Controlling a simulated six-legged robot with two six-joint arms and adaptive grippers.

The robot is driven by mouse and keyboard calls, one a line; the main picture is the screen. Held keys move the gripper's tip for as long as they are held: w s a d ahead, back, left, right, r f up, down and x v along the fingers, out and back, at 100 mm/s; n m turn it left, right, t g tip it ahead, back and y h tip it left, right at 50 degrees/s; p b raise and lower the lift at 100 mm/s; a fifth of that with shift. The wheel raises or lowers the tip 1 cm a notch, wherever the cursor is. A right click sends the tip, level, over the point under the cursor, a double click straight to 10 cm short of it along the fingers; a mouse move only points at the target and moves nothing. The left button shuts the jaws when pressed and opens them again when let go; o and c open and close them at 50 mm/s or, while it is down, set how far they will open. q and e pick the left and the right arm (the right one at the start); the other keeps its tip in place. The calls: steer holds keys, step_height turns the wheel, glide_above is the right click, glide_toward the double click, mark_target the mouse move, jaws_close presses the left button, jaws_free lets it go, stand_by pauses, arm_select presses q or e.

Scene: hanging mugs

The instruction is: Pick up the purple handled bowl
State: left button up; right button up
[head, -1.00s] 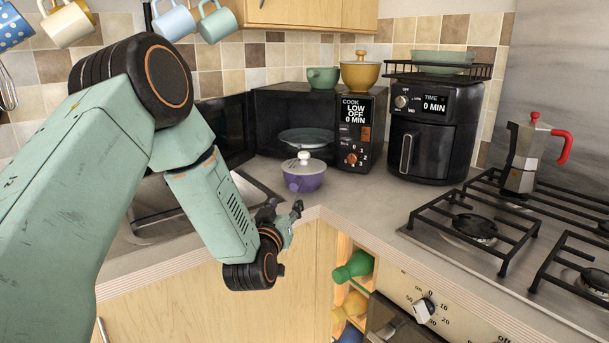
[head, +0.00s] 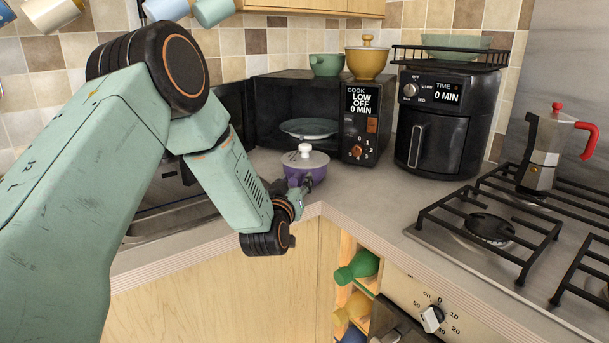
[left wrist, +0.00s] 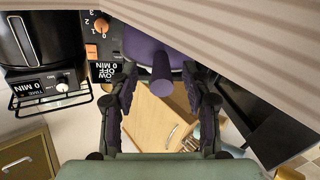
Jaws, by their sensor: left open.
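The purple handled bowl (head: 312,177) stands upright on the counter in front of the microwave. It has a pale lid with a white knob. My left gripper (head: 295,190) is right at the bowl's near side, in front of it in the head view. In the left wrist view the purple bowl (left wrist: 142,45) is at the top middle, and its handle points down between the fingertips. The left gripper (left wrist: 162,88) is open, with one finger on each side of the handle. Whether a finger touches the handle cannot be told. My right gripper is not in view.
The open microwave (head: 290,125) holds a plate, with a green cup (head: 325,65) and a yellow lidded pot (head: 366,63) on top. An air fryer (head: 446,120) and the stove (head: 500,235) with a moka pot (head: 545,150) stand to the right. Mugs hang at upper left.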

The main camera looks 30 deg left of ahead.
mark_target(303, 174)
arm_select(q)
steer(key=shift+x, duration=1)
steer(key=shift+w+a, duration=0.2)
steer(key=shift+c, duration=0.2)
jaws_close()
